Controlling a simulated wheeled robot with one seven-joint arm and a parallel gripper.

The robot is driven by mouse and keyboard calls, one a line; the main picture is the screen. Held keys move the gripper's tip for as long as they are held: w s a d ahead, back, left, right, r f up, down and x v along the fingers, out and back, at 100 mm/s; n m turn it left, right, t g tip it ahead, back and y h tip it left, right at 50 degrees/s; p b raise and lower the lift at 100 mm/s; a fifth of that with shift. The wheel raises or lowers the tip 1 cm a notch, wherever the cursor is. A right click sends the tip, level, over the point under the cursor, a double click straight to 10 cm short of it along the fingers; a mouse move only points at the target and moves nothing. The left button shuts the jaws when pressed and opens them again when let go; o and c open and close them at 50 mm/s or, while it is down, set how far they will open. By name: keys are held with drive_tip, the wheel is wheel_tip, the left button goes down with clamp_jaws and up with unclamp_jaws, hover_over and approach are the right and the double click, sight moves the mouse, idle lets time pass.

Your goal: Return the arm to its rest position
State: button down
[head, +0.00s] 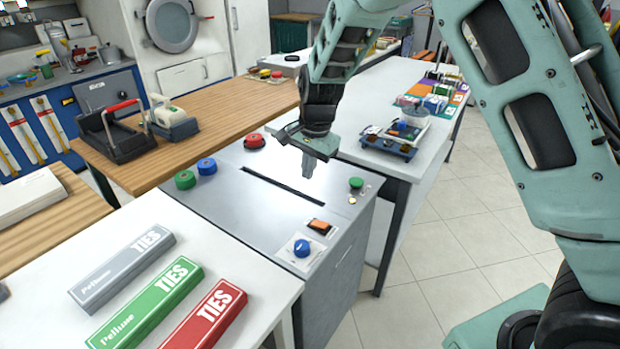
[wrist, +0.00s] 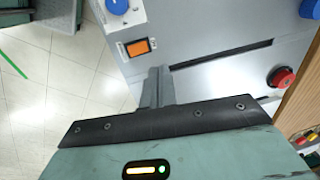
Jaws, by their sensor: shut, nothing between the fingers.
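My arm reaches in from the upper right of the head view, its upper links green with black panels. In the wrist view my gripper (wrist: 157,85) shows as a narrow grey pair of fingers beside the orange switch (wrist: 138,47) and the slot (wrist: 220,54).
The cabinet carries a red button (head: 254,141), blue knob (head: 302,248), green button (head: 356,183) and green and blue round pieces. Tie boxes (head: 145,305) lie on the white table at front left. A small tray of items (head: 395,138) stands on the right table. Tiled floor at right is clear.

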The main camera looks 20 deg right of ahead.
idle(0.4)
drive_tip(key=s+a+r+n+g+y, duration=0.1)
drive_tip(key=s+a+r+n, duration=0.25)
drive_tip(key=s, duration=0.45)
drive_tip(key=s+a+r+n, duration=0.3)
drive_tip(key=s+a+n, duration=0.2)
drive_tip(key=s, duration=0.4)
drive_tip(key=s+d+r+n+h, duration=0.1)
drive_tip(key=s+n, duration=0.9)
drive_tip(key=s, duration=0.7)
drive_tip(key=shift+s+d+r, duration=0.35)
drive_tip(key=shift+s+d, duration=0.05)
